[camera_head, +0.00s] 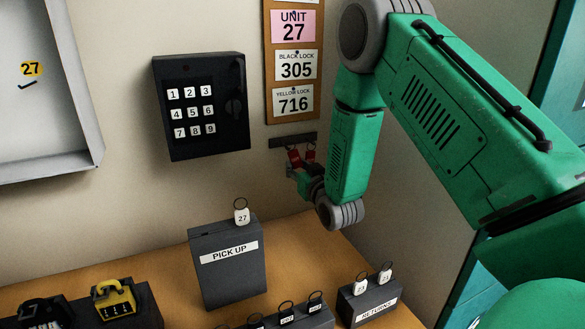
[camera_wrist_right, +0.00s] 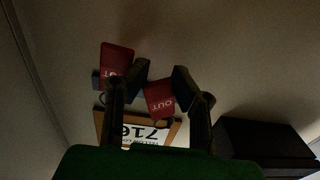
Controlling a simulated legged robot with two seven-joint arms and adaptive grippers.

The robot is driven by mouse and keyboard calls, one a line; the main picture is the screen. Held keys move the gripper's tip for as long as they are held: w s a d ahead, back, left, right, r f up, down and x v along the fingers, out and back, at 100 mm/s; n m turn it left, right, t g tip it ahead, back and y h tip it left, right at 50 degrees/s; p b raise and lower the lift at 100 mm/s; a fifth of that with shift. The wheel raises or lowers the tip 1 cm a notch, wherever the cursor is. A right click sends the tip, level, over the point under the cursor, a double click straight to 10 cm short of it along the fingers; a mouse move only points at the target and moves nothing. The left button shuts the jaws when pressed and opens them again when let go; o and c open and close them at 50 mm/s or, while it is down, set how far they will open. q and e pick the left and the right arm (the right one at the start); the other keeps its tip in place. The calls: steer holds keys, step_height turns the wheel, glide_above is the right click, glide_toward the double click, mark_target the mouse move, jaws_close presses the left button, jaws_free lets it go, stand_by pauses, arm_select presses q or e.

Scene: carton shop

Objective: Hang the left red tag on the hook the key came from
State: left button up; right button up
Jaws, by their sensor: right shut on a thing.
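Two red tags hang near the dark hook rail (camera_head: 292,141) below the notice board. The left red tag (camera_head: 294,158) also shows in the right wrist view (camera_wrist_right: 160,98), marked OUT, between my fingertips. The right red tag (camera_head: 309,155) appears up and left of it in the upside-down wrist view (camera_wrist_right: 117,58). My right gripper (camera_head: 296,172) is shut on the left red tag, just under the rail. Whether the tag's ring is on a hook is hidden. A key with a white 27 tag (camera_head: 241,216) stands on the PICK UP box (camera_head: 229,275). My left gripper is not in view.
The keypad box (camera_head: 201,106) is on the wall left of the rail. The notice board (camera_head: 292,64) is above it. The RETURNS box (camera_head: 369,302) holds two white-tagged keys. Padlocks, one yellow (camera_head: 115,297), lie at the lower left.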

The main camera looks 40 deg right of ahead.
steer(key=shift+d, duration=0.25)
steer(key=shift+a+r, duration=0.1)
steer(key=shift+a, duration=0.4)
steer(key=shift+c, duration=0.4)
steer(key=shift+d+r, duration=0.15)
steer(key=shift+r, duration=0.1)
